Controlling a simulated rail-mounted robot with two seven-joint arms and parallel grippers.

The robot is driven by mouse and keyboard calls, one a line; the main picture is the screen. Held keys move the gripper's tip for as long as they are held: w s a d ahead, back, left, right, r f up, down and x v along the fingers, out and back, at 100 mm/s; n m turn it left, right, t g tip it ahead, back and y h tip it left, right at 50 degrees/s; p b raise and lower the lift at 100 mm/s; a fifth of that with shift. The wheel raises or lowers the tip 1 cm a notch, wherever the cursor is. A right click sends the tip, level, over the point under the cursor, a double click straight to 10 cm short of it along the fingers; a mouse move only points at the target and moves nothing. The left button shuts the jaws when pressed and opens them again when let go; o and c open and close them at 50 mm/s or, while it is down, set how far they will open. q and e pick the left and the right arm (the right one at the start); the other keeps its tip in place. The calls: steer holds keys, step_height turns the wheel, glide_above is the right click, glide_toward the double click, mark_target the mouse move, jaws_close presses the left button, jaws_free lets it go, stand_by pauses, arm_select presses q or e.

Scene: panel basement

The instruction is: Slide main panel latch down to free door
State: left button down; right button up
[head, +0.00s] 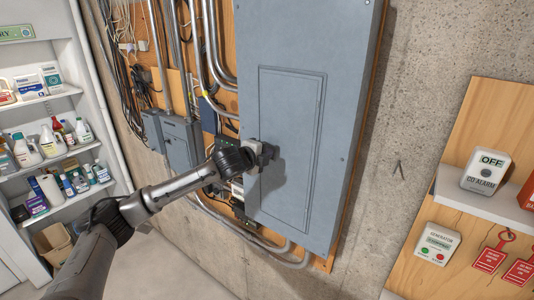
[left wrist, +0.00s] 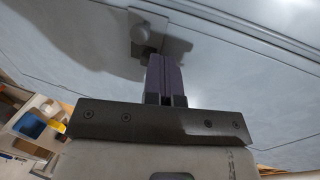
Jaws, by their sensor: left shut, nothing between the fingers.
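The grey main panel (head: 345,60) is mounted on the wall, and its inset door (head: 295,130) sits flush in its frame. The latch (left wrist: 150,28), a small grey plate with a round knob, shows in the left wrist view just beyond my fingertips. In the head view my gripper mostly hides it. My left gripper (head: 268,153) is at the left edge of the door. In the left wrist view its fingers (left wrist: 166,78) are shut together and empty, with their tips close to the latch; I cannot tell whether they touch. My right gripper is in neither view.
Conduits (head: 212,45) and smaller grey boxes (head: 180,142) crowd the wall left of the panel. A shelf (head: 62,145) of bottles stands at far left. Bare concrete (head: 410,110) lies right of the panel, then a board with a CO alarm (head: 486,171) and a generator switch (head: 437,243).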

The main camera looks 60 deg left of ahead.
arm_select(q)
steer(key=shift+f, duration=0.45)
steer(key=shift+r, duration=0.25)
stand_by(0.6)
steer(key=s+d+b, duration=0.2)
steer(key=s+b, duration=0.4)
steer(key=b, duration=0.8)
steer(key=shift+s+d+b, duration=0.2)
steer(key=shift+s+b, duration=0.1)
stand_by(0.7)
stand_by(0.6)
